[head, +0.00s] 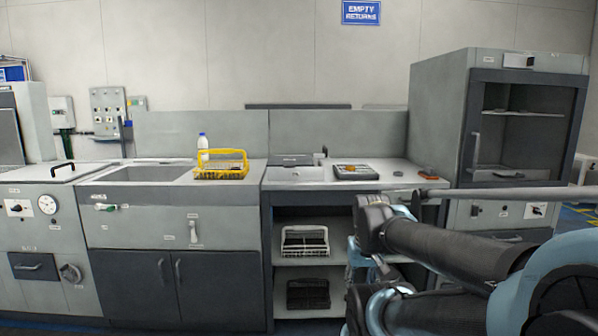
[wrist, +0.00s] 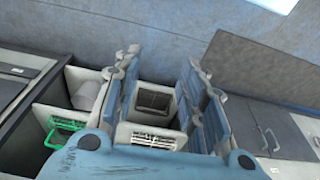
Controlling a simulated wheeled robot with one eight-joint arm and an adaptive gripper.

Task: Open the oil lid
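A grey flat lid (head: 40,173) with a black bar handle (head: 62,168) covers the top of the unit at the far left in the head view. It looks shut. A round dial (head: 47,204) is on that unit's front. I see no label that names it as the oil lid. My gripper (wrist: 163,60) is in the wrist view, its two blue-grey fingers apart with nothing held between them. In the head view my arm reaches in from the right, far from the lid. The lid is not clearly seen in the wrist view.
A yellow basket (head: 222,168) and a bottle (head: 203,147) stand by the sink (head: 148,174). A dark tray (head: 355,172) lies on the right counter. Racks (head: 305,241) sit on open shelves below. A tall cabinet (head: 440,120) stands at right.

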